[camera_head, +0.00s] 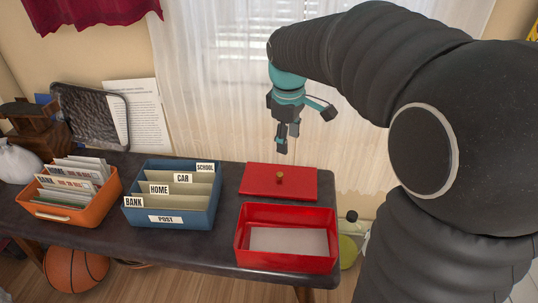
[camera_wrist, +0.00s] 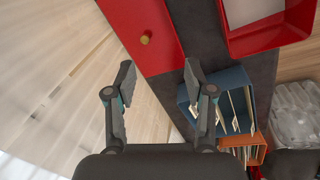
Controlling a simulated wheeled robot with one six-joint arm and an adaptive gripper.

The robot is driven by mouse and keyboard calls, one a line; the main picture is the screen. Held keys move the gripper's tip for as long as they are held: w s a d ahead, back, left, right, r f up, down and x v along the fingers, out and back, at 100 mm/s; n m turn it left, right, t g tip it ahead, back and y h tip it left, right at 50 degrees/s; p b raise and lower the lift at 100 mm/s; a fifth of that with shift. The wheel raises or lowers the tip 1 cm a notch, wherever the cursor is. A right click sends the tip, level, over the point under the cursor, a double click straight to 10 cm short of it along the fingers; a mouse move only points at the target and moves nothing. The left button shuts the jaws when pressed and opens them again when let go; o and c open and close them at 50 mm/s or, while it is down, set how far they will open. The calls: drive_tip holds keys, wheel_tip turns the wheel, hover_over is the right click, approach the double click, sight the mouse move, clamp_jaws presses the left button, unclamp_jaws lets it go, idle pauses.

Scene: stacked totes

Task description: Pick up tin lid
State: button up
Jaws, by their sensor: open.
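The tin lid (camera_head: 265,184) is a flat red rectangle with a small brass knob (camera_head: 280,176) on top. It lies on the dark table behind the open red tin (camera_head: 287,262), which has a pale sheet inside. My gripper (camera_head: 288,150) hangs above and behind the lid, apart from it. In the wrist view my gripper (camera_wrist: 158,85) is open and empty. The lid (camera_wrist: 140,25) and its knob (camera_wrist: 146,39) show beyond the fingertips, near the top. The red tin (camera_wrist: 268,38) is at the top right there.
A blue sorter (camera_head: 170,217) with labelled sections and an orange box of envelopes (camera_head: 68,215) stand left on the table (camera_head: 190,251). A dark tray (camera_head: 92,115) and a printed sheet (camera_head: 140,115) lean at the back. A curtain (camera_head: 205,90) hangs behind my gripper.

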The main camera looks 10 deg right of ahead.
drive_tip(key=w+f+n+g, duration=0.2)
drive_tip(key=w+f+n, duration=0.3)
drive_tip(key=w, duration=0.5)
hover_over(280, 174)
drive_tip(key=shift+m+h, duration=0.3)
drive_tip(key=f, duration=0.6)
drive_tip(key=w+f, duration=0.1)
drive_tip(key=f, duration=0.2)
drive_tip(key=shift+f+b, duration=0.25)
drive_tip(key=shift+b, duration=0.1)
drive_tip(key=shift+s+f, duration=0.2)
drive_tip(key=shift+f, duration=1.1)
drive_tip(key=shift+s+f, duration=0.2)
drive_tip(key=shift+f, duration=1.1)
clamp_jaws()
